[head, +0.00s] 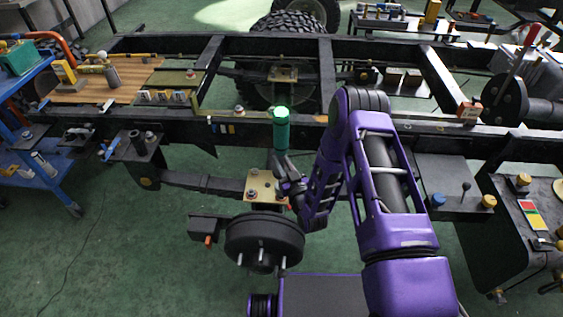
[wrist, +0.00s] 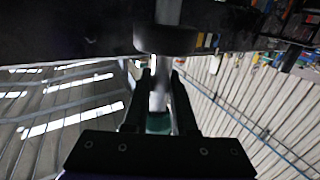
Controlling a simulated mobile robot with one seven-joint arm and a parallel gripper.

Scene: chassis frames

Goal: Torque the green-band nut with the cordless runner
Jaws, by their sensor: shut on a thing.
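My gripper (head: 281,162) is at the near side of the truck frame's near rail, its fingers pointing up and away. It is shut on the cordless runner (head: 281,136), an upright teal cylinder with a bright green light on top, standing in front of the rail. In the wrist view my gripper (wrist: 162,76) has its fingers on either side of the runner's grey shaft (wrist: 158,98), with a teal part low between them. Nuts show on a brass plate (head: 262,184) below the runner. I cannot make out a green band on any nut.
The black truck frame rail (head: 180,118) crosses behind the runner. A black hub drum (head: 264,240) with studs is below my gripper. A blue cart (head: 40,165) stands at the left, a dark bench (head: 520,230) at the right. Green floor is open at the lower left.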

